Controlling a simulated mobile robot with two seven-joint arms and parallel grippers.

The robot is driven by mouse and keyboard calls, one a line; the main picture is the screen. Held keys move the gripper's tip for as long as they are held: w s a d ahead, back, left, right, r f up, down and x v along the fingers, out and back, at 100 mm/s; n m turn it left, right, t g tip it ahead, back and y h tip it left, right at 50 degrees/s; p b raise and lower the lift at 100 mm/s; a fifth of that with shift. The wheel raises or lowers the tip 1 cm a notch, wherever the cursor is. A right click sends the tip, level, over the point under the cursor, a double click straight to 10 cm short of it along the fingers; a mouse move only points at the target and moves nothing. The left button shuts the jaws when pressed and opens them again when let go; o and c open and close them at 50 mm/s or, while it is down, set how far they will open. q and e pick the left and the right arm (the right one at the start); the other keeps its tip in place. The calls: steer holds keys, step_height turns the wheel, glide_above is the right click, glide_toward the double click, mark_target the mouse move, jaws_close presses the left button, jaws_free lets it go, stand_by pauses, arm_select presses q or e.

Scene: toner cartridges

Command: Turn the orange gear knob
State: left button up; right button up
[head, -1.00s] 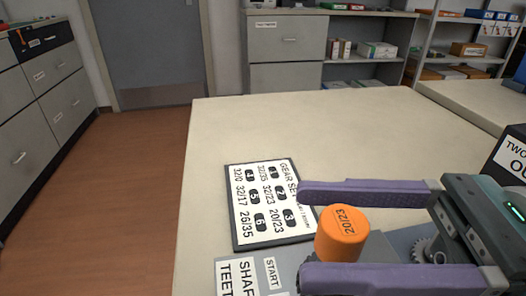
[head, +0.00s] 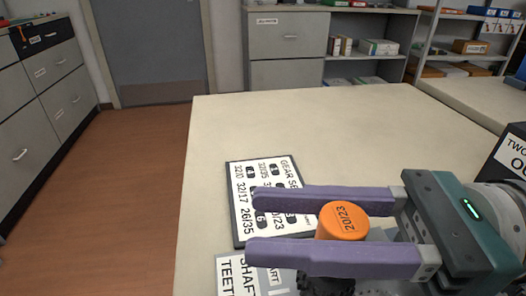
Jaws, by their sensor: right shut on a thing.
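The orange gear knob (head: 343,221) stands at the lower right of the middle in the head view, with "20/23" on its top. My right gripper (head: 259,224) comes in from the right, its two purple fingers on either side of the knob. It is shut on the knob, and its fingertips reach past it to the left. The near finger hides the knob's lower side. My left gripper is not in view.
A gear selection chart (head: 240,205) lies on the pale table (head: 330,125), partly covered by the fingers. A labelled grey panel (head: 228,273) is at the bottom edge. A dark box (head: 512,158) stands at the right. The table's far part is clear.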

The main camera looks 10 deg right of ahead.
jaws_close()
steer(key=shift+n+g, duration=0.3)
steer(key=shift+g, duration=0.1)
steer(key=n+g+b, duration=0.1)
steer(key=n+g, duration=0.1)
steer(key=g, duration=0.1)
steer(key=s+n+g+b, duration=0.1)
steer(key=g, duration=0.2)
steer(key=shift+f+n, duration=0.1)
steer(key=shift+n, duration=0.3)
steer(key=shift+s+d+n+g+h+b, duration=0.15)
steer(key=shift+n+g+b, duration=0.25)
steer(key=shift+g, duration=0.3)
steer(key=shift+s+a+n+g+h+b, duration=0.1)
steer(key=shift+s+n+g+h+b, duration=0.1)
steer(key=shift+n+g, duration=0.45)
steer(key=shift+s+d+n+g+h+b, duration=0.15)
steer(key=shift+n+g+b, duration=0.15)
steer(key=shift+g, duration=0.45)
steer(key=shift+n+g, duration=0.25)
steer(key=shift+g, duration=0.05)
steer(key=o, duration=0.8)
jaws_free()
steer(key=shift+o, duration=0.2)
